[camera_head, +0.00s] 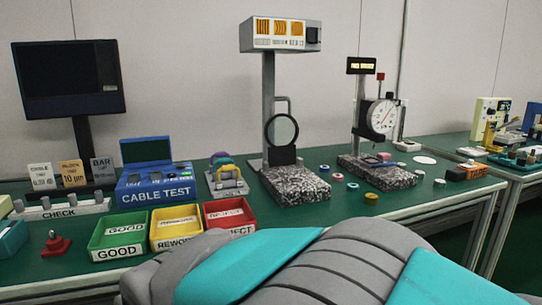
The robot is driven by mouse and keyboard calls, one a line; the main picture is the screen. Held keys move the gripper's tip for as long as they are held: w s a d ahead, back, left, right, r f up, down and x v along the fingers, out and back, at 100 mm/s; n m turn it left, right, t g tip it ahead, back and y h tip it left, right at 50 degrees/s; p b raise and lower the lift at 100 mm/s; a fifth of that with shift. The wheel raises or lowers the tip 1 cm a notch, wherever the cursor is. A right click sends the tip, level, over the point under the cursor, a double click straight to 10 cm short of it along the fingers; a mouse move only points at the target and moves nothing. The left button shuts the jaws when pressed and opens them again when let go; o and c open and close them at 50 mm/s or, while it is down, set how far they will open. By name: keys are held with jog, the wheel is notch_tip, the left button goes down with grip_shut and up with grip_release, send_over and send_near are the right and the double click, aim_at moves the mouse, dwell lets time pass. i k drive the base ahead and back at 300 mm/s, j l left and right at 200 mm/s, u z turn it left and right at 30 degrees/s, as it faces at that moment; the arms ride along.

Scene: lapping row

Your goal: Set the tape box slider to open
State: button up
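I cannot make out a label reading tape box, and no slider shows clearly. A small black and orange box (466,172) lies near the table's right end; its details are too small to read. A blue box marked CABLE TEST (157,190) stands left of centre with small dark parts on its top. My gripper is not in view. A large grey and teal part of my own arm fills the bottom middle and right and hides the table's front there.
Green, yellow and red bins (118,254) (176,243) (229,228) line the front left. A red knob-like piece (56,243) sits beside them. Two stands on speckled bases (297,186) (378,174) rise mid-table. A monitor (69,78) stands left. Another bench (520,170) adjoins at right.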

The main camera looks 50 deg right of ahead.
aim_at(470, 164)
jog(key=z, duration=2.95)
